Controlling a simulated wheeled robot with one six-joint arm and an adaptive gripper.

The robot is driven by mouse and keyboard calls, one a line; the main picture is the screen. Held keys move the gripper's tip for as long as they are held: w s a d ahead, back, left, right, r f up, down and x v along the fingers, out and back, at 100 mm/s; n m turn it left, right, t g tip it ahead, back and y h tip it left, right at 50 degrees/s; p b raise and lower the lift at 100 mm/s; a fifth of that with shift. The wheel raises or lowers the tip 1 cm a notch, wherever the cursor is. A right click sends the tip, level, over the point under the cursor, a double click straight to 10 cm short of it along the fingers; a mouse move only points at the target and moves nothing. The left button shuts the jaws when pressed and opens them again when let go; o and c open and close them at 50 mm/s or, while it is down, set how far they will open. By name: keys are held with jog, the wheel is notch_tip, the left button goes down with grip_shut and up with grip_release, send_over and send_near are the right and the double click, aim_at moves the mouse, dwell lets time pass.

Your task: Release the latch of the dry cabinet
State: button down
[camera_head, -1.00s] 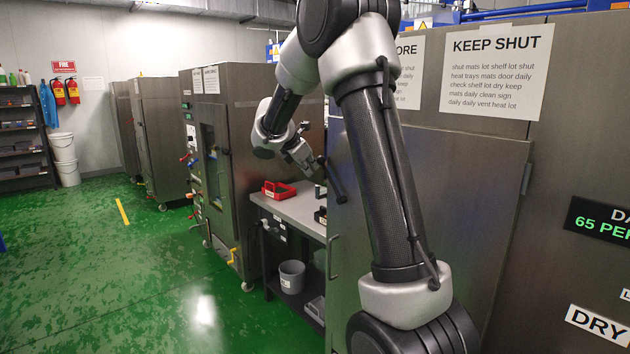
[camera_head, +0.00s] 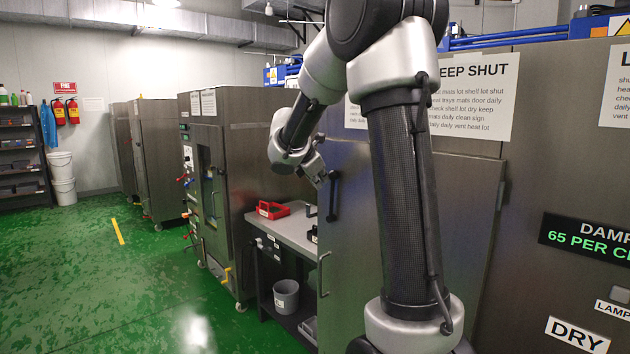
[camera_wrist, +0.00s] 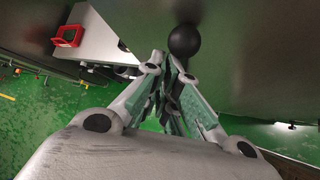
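The dry cabinet (camera_head: 560,190) fills the right of the head view, marked by a DRY label (camera_head: 577,335). Its door (camera_head: 465,215) looks closed against the body. The black latch lever (camera_head: 332,200) is near the door's left edge and stands nearly upright. My gripper (camera_head: 319,174) is at the lever's upper end. In the wrist view a round black knob (camera_wrist: 184,40) lies just beyond the fingertips of my gripper (camera_wrist: 167,62). The fingers converge and look shut, with nothing visible between them. I cannot tell whether they touch the knob.
A grey bench (camera_head: 285,228) left of the door holds a red tray (camera_head: 272,210) and dark items. A grey bucket (camera_head: 286,296) sits below. A door pull (camera_head: 323,274) sticks out under the latch. Another cabinet (camera_head: 240,150) stands farther left. The green floor (camera_head: 110,280) is open.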

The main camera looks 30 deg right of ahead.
jog(key=shift+s+d+r, duration=0.1)
jog(key=shift+s+r, duration=0.05)
jog(key=shift+s, duration=0.15)
dwell(0.4)
jog(key=shift+w, duration=0.1)
jog(key=s+a, duration=0.5)
jog(key=a, duration=0.3)
jog(key=shift+a+r, duration=0.15)
jog(key=shift+r, duration=0.15)
dwell(0.4)
